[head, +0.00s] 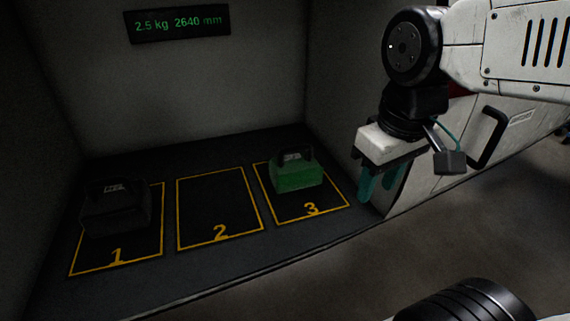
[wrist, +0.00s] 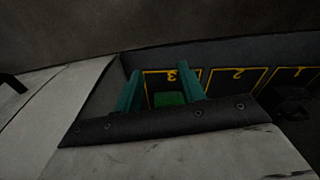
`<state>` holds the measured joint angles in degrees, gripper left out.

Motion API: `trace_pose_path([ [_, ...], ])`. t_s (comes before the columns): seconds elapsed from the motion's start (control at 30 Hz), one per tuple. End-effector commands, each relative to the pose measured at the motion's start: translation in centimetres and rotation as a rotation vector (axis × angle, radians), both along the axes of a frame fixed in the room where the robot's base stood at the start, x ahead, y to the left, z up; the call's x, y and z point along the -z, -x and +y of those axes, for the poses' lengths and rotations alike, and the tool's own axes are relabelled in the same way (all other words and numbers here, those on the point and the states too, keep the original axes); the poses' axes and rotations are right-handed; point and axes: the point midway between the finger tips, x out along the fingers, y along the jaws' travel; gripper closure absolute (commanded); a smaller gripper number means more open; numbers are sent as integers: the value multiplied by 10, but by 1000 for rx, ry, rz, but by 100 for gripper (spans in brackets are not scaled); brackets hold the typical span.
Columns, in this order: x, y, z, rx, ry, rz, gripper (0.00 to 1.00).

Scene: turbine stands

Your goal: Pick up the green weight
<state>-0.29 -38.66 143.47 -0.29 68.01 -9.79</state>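The green weight (head: 298,177) has a black handle and stands upright in the yellow-outlined square marked 3. In the wrist view part of the green weight (wrist: 170,98) shows between the two fingers; its handle cannot be made out there. My gripper (head: 379,190) hangs to the right of the weight, fingers pointing down, near the right edge of the bay and apart from the weight. Its two teal fingers are spread, with nothing between them. The wrist view also shows my gripper (wrist: 160,88) with the gap between the fingers.
A black weight (head: 116,207) stands in square 1. Square 2 (head: 219,207) is empty. Walls enclose the bay at the back and sides. A white cabinet front with a black handle (head: 489,137) is right of my gripper. A display (head: 179,23) reads "2.5 kg 2640 mm".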

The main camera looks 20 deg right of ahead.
Motion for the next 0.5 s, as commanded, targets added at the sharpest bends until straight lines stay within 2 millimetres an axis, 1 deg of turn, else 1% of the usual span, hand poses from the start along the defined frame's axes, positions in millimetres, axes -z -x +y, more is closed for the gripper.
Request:
trace_pose_path([
  [0.03,-3,-18,1,-87,12,3,60],
  [0.07,-4,-31,2,-155,20,1,60],
  [0.13,-7,-64,5,-329,43,-6,60],
  [0.23,-6,-115,11,-595,81,-19,60],
  [0.27,-5,-130,13,-673,94,-22,60],
  [0.3,-2,-149,15,-773,108,-26,60],
  [0.4,7,-192,21,-997,148,-38,60],
  [0.5,17,-225,26,-1174,179,-46,60],
])
